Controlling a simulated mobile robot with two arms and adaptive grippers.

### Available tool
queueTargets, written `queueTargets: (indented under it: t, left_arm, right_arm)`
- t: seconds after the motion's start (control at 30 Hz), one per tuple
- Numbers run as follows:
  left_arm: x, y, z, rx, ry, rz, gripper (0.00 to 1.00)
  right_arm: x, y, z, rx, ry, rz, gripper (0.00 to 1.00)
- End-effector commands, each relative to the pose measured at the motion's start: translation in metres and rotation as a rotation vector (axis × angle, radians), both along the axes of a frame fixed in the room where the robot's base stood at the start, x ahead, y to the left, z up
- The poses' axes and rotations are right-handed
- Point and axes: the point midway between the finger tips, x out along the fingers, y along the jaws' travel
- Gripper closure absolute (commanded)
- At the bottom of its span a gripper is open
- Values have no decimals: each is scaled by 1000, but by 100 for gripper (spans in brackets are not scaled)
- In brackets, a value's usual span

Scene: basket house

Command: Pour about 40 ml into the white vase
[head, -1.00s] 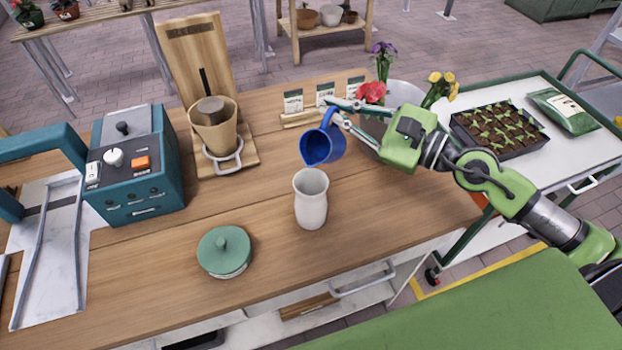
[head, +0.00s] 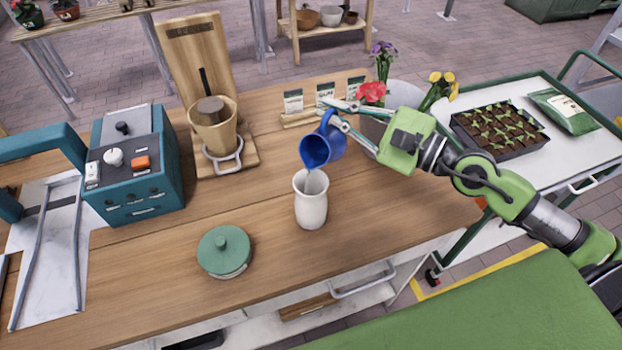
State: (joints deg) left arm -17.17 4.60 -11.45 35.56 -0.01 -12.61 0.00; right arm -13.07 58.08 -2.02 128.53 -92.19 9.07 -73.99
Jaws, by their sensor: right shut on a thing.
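The white vase (head: 311,210) stands upright on the wooden workbench near its middle. My right gripper (head: 338,112) is shut on a blue jug (head: 329,145) and holds it above the vase. The jug is tilted to the left and down, its spout over the vase's mouth. A thin pale stream seems to run from the spout into the vase. Blue liquid or the blue inside shows in the jug's mouth; I cannot tell which. The level inside the vase is hidden. My left gripper is not in view.
A green lidded jar (head: 225,252) stands left of the vase. A teal machine (head: 140,190) and a wooden stand with a cone (head: 213,130) are further left. Seed packets (head: 293,102) and a flower bucket (head: 403,96) stand behind. The front right of the bench is clear.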

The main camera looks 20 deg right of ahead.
Motion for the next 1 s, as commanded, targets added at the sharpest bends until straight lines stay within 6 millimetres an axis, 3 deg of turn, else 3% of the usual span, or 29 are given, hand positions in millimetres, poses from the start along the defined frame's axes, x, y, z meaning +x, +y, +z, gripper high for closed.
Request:
queueTargets:
  t: [1.0]
  left_arm:
    - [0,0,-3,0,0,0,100]
  right_arm:
    - [14,-13,1,-27,-27,0,100]
